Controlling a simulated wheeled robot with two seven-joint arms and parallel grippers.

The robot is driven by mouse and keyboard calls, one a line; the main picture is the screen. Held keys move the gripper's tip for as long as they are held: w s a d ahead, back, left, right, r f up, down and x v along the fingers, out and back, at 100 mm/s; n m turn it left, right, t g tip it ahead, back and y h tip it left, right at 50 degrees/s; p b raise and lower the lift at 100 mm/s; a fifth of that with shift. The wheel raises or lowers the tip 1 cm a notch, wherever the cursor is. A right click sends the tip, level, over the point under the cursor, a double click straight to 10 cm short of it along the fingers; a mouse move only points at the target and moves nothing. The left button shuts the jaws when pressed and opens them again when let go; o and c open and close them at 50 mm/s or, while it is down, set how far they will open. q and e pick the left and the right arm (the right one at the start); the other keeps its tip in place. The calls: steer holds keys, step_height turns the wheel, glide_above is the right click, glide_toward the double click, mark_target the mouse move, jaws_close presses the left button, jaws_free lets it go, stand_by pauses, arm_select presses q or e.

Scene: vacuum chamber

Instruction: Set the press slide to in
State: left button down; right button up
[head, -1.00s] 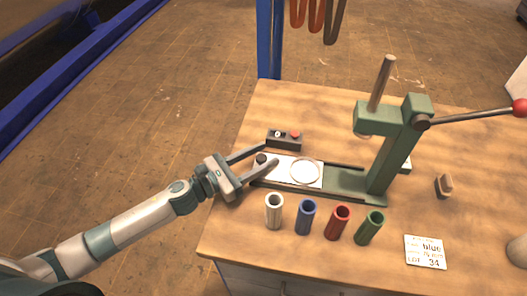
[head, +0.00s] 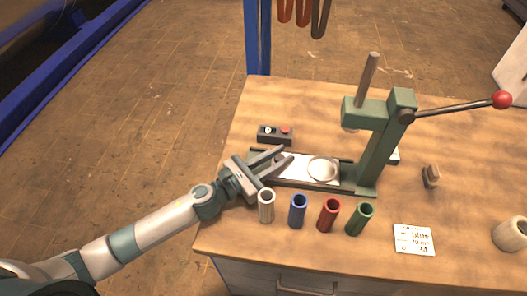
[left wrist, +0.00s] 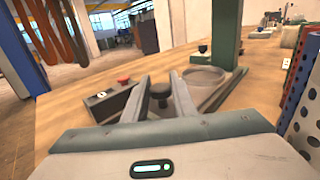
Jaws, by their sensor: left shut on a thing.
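The green press (head: 375,145) stands on the wooden table, with its rail running left from its base. The pale press slide (head: 294,166) lies in that rail, its round seat (head: 322,168) just left of the press column and near the ram. My left gripper (head: 279,157) reaches over the slide's left end and is shut on the slide's knob. In the left wrist view the dark slide knob (left wrist: 160,93) sits between the two fingers, and the round seat (left wrist: 206,77) lies beyond it. In the head view the fingers hide the knob. My right gripper is out of view.
A control box (head: 275,133) with a red button stands behind the rail. White, blue (head: 298,210), red and green tubes stand in front of it, the white tube (head: 266,205) close to my left gripper. A label card (head: 414,240) lies at the front right.

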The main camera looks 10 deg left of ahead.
arm_select(q)
steer(key=c, duration=1.5)
jaws_free()
steer(key=shift+o, duration=0.2)
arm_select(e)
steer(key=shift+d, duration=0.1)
arm_select(q)
steer(key=shift+s+a+f, duration=0.1)
steer(key=shift+s+a, duration=0.2)
steer(key=b+v, duration=0.3)
steer(key=v, duration=0.3)
steer(key=shift+s+a+f, duration=0.15)
steer(key=shift+s+a, duration=0.05)
steer(key=shift+s, duration=0.05)
steer(key=shift+b+v, duration=0.3)
steer(key=shift+v, duration=0.55)
steer(key=b+v, duration=0.3)
steer(key=v, duration=0.4)
steer(key=shift+s+a, duration=0.25)
steer(key=shift+s, duration=0.05)
steer(key=shift+s+a+r, duration=0.15)
steer(key=shift+r, duration=0.1)
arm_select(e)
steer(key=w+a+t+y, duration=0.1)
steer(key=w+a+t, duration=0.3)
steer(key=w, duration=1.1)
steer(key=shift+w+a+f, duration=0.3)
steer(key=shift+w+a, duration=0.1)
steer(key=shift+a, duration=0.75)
